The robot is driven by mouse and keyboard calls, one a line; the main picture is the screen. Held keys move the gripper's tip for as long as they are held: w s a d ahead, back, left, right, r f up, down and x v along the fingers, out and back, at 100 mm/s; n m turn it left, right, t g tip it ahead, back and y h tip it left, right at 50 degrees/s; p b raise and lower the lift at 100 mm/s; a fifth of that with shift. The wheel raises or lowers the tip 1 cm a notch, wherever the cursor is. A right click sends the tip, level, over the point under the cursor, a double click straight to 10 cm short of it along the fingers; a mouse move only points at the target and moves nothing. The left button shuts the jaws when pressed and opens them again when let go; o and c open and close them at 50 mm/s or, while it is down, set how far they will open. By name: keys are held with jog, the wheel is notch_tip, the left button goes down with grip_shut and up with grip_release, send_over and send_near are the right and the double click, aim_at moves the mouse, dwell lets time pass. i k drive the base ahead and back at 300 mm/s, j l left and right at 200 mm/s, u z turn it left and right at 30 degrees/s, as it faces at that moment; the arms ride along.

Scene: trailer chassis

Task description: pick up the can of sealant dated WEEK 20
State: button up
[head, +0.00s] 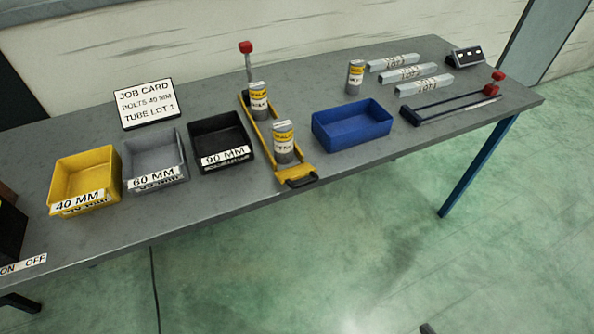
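Three upright grey cans with yellow-and-white labels stand on the bench. The nearest can (283,143) stands at the front part of a narrow yellow holder (307,173). A second can (258,101) stands behind it, towards the holder's back end. A third can (355,77) stands apart on the bench, behind the blue bin. The print on all three labels is too small to read, so I cannot tell which can is dated WEEK 20. My gripper is not in view.
The blue bin (352,125) stands right of the holder. Yellow (85,181), grey (155,158) and black bins (221,142) stand to its left. A red-topped post (246,61) rises behind the second can. Marked tubes (425,85) lie at the right. Floor in front is clear.

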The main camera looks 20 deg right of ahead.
aim_at(282, 128)
jog(key=j+z, duration=0.3)
jog(key=j, duration=0.6)
jog(key=j+z, duration=0.3)
jog(key=j, duration=0.65)
jog(key=i+l, duration=0.35)
jog(key=i, duration=0.15)
